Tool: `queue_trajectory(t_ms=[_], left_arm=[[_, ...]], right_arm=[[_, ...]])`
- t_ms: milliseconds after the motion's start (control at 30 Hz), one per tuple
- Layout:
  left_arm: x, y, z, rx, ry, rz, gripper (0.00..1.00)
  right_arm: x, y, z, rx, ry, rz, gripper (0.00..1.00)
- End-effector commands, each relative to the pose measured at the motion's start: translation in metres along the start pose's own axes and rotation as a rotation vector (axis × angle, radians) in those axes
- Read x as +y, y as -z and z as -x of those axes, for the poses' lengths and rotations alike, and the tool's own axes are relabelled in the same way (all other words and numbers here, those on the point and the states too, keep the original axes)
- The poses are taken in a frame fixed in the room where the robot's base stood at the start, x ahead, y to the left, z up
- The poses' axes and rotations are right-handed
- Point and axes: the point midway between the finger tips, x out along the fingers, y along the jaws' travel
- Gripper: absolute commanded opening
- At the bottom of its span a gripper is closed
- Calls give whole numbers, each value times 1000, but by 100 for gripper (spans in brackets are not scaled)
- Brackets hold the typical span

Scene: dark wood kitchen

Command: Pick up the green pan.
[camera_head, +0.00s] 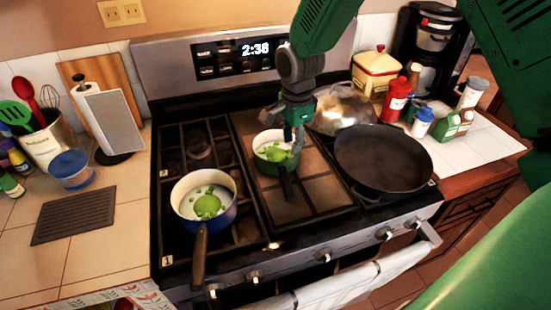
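The green pan (270,167) stands on the middle griddle of the stove, with pale contents and green pieces inside. Its dark handle (285,184) points toward the stove's front. My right gripper (295,138) comes down from above at the pan's right rim and hides part of it. Its fingers point down; I cannot tell whether they touch the pan or how far apart they are. My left gripper is not in view.
A blue pan (226,217) with similar contents stands on the left burners, handle forward. A black skillet (383,158) sits on the right burners. A shiny metal lid or pot (341,108) is behind, close to my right gripper. Counters on both sides hold jars and utensils.

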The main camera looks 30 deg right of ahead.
Motion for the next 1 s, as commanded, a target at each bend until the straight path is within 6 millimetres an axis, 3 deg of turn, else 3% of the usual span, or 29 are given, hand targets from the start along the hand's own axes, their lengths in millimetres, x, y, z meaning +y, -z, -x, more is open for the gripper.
queue_trajectory(t_ms=[133,433,700,1000], left_arm=[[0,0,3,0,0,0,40],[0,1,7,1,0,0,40],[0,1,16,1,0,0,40],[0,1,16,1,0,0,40]], right_arm=[[0,0,-28,0,-4,0,27],[0,-1,-52,0,-3,2,27],[-1,0,-90,0,-2,2,27],[-1,0,-95,0,1,2,27]])
